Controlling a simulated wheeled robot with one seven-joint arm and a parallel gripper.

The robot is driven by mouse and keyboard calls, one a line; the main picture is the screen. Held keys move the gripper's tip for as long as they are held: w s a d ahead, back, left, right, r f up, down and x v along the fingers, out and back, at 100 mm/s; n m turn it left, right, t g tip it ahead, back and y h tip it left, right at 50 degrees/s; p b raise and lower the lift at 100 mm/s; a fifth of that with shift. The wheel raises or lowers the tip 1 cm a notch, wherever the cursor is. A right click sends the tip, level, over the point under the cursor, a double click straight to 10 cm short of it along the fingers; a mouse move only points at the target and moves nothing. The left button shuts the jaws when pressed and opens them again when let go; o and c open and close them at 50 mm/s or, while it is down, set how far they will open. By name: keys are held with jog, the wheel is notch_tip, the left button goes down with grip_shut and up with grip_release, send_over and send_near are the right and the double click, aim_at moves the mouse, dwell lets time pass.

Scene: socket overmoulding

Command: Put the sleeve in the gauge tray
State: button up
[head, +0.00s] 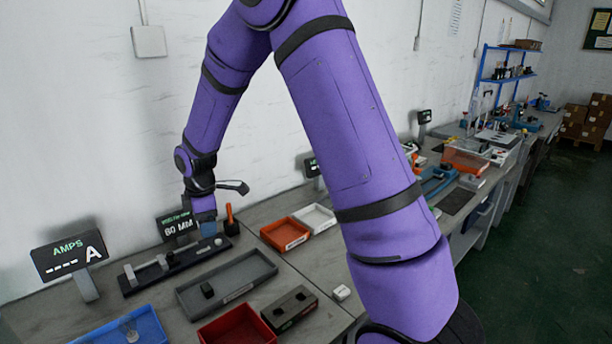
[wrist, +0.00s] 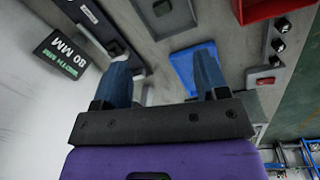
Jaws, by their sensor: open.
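My gripper (head: 207,226) is at the back of the bench, beside the display reading MM (head: 176,224); its blue fingers are apart in the wrist view (wrist: 165,82). Nothing is clearly seen held between them. Below it runs a dark rail (head: 188,259) with small pale upright pieces (head: 162,262). In front of the rail is a grey tray (head: 262,266) with a small black piece (head: 207,290) in it. A blue tray (head: 90,336) holds a clear or grey piece (head: 132,331). I cannot tell which piece is the sleeve, nor which tray is the gauge tray.
An AMPS display (head: 70,254) stands at the left. An orange tray (head: 285,233) and a white tray (head: 316,219) lie right of the gripper. My arm hides part of the bench.

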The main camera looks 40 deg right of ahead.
jog(key=s+d+r+m+t, duration=0.25)
jog(key=s+r+m, duration=0.45)
jog(key=s+r, duration=0.9)
jog(key=s+r+m+t, duration=0.1)
jog(key=s+r+m, duration=0.2)
jog(key=s, duration=0.6)
jog(key=s+d+r+m, duration=0.1)
jog(key=s+r+m, duration=0.3)
jog(key=s, duration=0.5)
jog(key=shift+d+r+m+t, duration=0.3)
jog(key=shift+t, duration=0.05)
jog(key=shift+s, duration=0.1)
